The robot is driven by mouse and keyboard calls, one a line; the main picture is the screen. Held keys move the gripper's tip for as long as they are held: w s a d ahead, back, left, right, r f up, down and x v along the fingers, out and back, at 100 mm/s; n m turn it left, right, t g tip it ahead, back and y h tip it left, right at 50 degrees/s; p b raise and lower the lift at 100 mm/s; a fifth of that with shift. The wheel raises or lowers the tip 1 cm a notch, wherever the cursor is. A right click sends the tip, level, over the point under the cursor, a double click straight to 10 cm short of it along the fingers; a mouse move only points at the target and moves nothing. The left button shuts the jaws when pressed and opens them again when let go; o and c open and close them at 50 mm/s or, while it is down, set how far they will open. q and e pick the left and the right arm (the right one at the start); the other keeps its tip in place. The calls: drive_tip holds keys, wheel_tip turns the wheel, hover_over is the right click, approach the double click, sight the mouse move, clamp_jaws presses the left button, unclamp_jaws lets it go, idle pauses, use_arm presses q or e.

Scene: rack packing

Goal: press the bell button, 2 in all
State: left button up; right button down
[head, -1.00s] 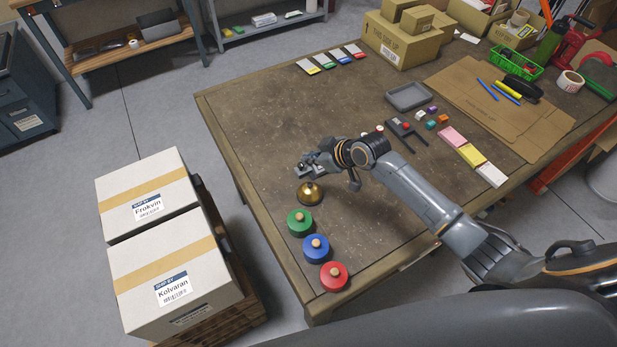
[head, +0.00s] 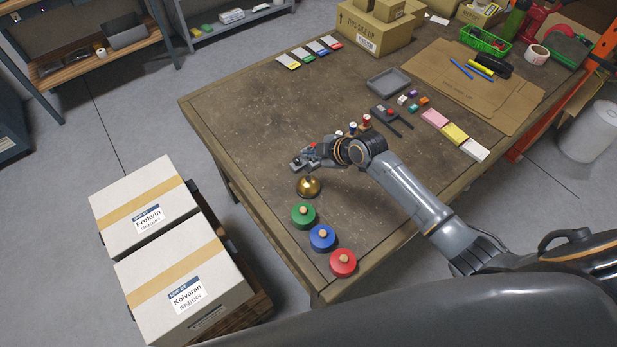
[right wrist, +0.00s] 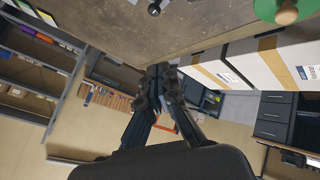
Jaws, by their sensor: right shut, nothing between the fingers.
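The bell (head: 308,186) is a small golden dome near the left edge of the wooden table (head: 250,110). My right gripper (head: 298,163) is just beyond the bell in the head view, with its fingers shut and nothing between them. I cannot tell its exact height over the bell, and I see no clear contact. In the right wrist view the shut fingers (right wrist: 165,72) point past the table edge. The bell is not clearly seen there. My left gripper is not in view.
Green (head: 303,216), blue (head: 322,238) and red (head: 343,263) round pieces with wooden knobs stand in a row near the bell. Two cartons, Frokvin (head: 140,205) and Kolvaran (head: 185,285), stand left of the table. The table's middle left is clear.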

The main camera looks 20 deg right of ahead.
sight(308, 179)
wheel_tip(308, 179, down, 8)
drive_tip(key=b, duration=0.6)
drive_tip(key=shift+b, duration=0.35)
drive_tip(key=shift+f, duration=0.4)
drive_tip(key=shift+b, duration=0.3)
drive_tip(key=shift+f, duration=0.35)
drive_tip(key=shift+f+b, duration=0.5)
drive_tip(key=shift+b, duration=0.2)
idle(0.6)
idle(0.3)
drive_tip(key=shift+r+p, duration=0.8)
drive_tip(key=shift+r, duration=0.1)
